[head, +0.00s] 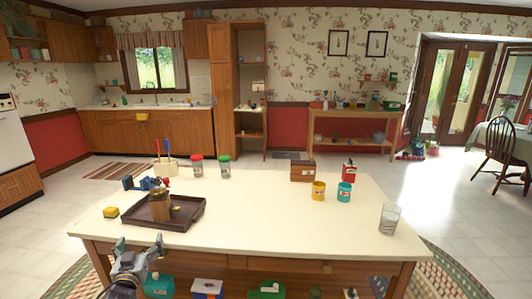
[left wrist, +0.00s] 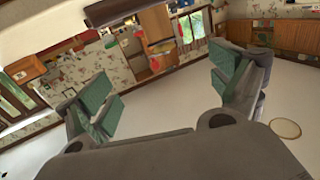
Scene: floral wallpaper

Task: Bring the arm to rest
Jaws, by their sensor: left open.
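My left gripper (head: 138,247) is at the near left edge of the table in the head view, its fingers spread in front of the table's edge. In the left wrist view the two green-padded fingers (left wrist: 165,95) stand wide apart with nothing between them. The white-topped table (head: 290,222) lies just beyond it. My right gripper does not show in either view.
Shakers, cans, a wooden box (head: 302,171) and a glass (head: 389,218) stand farther off. The table's front middle is clear. Several items sit below the tabletop.

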